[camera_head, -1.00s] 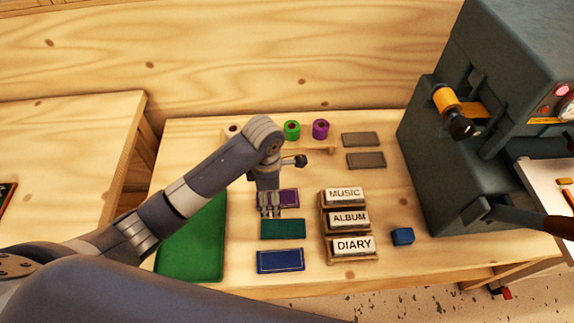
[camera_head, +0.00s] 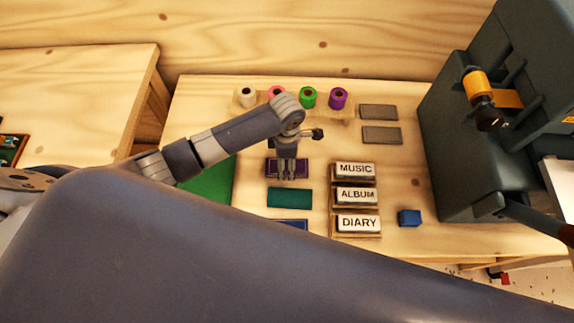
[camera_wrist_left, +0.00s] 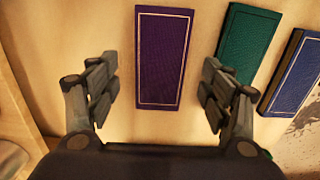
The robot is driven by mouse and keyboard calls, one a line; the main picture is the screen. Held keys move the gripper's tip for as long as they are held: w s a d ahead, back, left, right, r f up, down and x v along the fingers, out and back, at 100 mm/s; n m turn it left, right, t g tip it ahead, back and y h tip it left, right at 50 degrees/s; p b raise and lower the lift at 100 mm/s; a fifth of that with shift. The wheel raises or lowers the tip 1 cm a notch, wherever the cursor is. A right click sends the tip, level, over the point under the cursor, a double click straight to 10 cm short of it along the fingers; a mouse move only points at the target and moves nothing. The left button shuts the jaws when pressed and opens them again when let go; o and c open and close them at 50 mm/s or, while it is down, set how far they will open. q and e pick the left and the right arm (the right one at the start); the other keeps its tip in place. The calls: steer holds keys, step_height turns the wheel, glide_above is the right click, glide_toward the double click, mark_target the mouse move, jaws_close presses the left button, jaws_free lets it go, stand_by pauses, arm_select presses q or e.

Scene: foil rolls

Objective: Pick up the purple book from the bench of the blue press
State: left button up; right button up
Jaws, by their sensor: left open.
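The purple book (camera_head: 272,168) lies flat on the wooden bench (camera_head: 402,165), left of the blue-grey press (camera_head: 455,150). My left gripper (camera_head: 287,176) points down over the book and hides its middle in the head view. In the left wrist view the purple book (camera_wrist_left: 163,57) shows upright in the picture, with a thin pale border line. The open fingers of my left gripper (camera_wrist_left: 160,80) stand to either side of its lower part, with gaps on both sides. Nothing is held. My right gripper is not in view.
A teal book (camera_head: 290,198) and a partly hidden blue book (camera_head: 293,223) lie close by. Label blocks marked MUSIC (camera_head: 355,169), ALBUM and DIARY stand to the right. Coloured foil rolls (camera_head: 308,97) stand behind. A green mat (camera_head: 212,183) lies left. A blue block (camera_head: 409,218) sits before the press.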

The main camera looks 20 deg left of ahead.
mark_target(287, 168)
arm_select(q)
steer(key=shift+f, duration=1.2)
steer(key=shift+c, duration=1.1)
steer(key=c, duration=0.9)
steer(key=shift+c, duration=0.3)
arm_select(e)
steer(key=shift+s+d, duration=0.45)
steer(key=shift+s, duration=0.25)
arm_select(q)
steer(key=shift+r, duration=0.1)
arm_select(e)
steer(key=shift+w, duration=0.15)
